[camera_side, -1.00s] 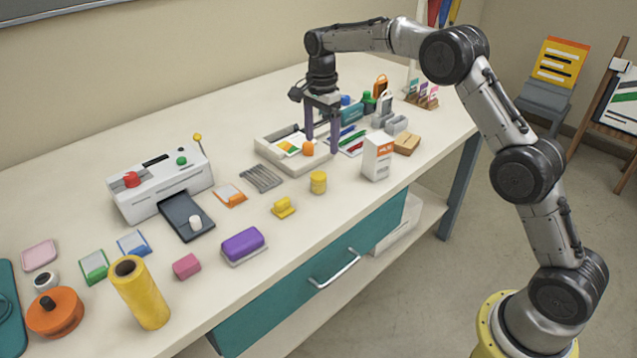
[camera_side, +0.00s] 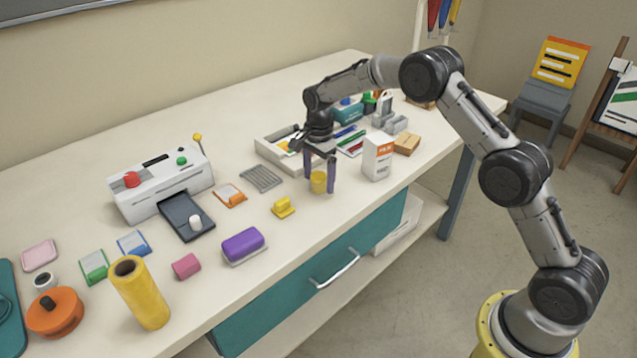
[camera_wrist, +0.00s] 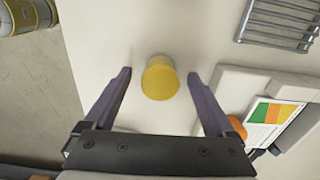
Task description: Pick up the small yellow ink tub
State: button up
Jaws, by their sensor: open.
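The small yellow ink tub (camera_side: 318,182) stands upright on the table near its front edge. My gripper (camera_side: 319,185) is lowered around it, with one purple-grey finger on each side in the side view. In the wrist view the tub (camera_wrist: 160,78) shows as a round yellow shape between the fingertips of my gripper (camera_wrist: 160,80). The fingers are spread wide, with a clear gap on both sides of the tub. They do not appear to touch it.
A white box (camera_side: 377,158) stands just right of the gripper. A yellow stamp-like piece (camera_side: 284,207) lies to the left. The white tray (camera_wrist: 220,90) with an orange item (camera_wrist: 237,126) and a metal rack (camera_wrist: 283,22) are close by. The table's front edge is near.

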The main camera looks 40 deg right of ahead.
grip_shut()
dwell(0.4)
jog(key=shift+r, duration=0.15)
